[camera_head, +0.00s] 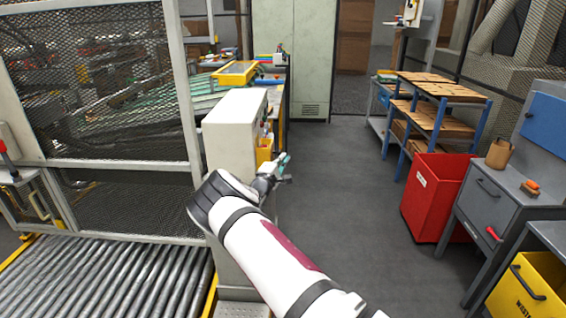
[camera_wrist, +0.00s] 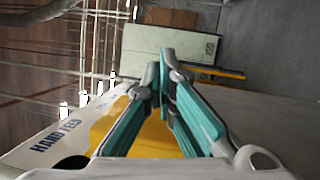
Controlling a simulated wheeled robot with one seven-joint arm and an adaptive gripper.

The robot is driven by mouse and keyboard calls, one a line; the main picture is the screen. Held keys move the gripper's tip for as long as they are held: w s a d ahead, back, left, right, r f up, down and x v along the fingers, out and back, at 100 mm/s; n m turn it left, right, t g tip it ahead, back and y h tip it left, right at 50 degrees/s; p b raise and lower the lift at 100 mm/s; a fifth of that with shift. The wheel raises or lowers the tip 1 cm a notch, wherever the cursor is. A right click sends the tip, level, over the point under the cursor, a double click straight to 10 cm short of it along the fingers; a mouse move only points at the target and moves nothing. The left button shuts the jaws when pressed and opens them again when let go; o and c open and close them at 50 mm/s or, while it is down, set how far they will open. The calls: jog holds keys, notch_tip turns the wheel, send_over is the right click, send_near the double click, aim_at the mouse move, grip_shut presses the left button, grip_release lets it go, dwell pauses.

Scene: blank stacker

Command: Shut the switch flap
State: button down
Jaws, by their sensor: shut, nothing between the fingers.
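A yellow part (camera_head: 264,150), which looks like the switch flap, is on the right side of the pale cabinet (camera_head: 228,133). In the wrist view it is a yellow surface (camera_wrist: 104,127) behind my fingers, beside a white panel lettered HAND FEED (camera_wrist: 55,137). My gripper (camera_head: 287,165) is just right of and slightly below the yellow part in the head view. Its teal fingers (camera_wrist: 163,62) are shut and empty in the wrist view. They cover much of the yellow surface. I cannot tell how far the flap stands open or whether my fingers touch it.
A mesh fence (camera_head: 95,85) and roller conveyor (camera_head: 110,275) are left of the cabinet. A red bin (camera_head: 430,195), a blue-framed shelf rack (camera_head: 438,110) and a grey workbench (camera_head: 480,200) line the right side. The floor (camera_head: 345,190) between is clear.

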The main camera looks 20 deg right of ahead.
jog(key=shift+w+n+t+y+p, duration=0.35)
jog(key=shift+n+t+y, duration=0.15)
jog(key=shift+y, duration=0.1)
jog(key=shift+a, duration=0.15)
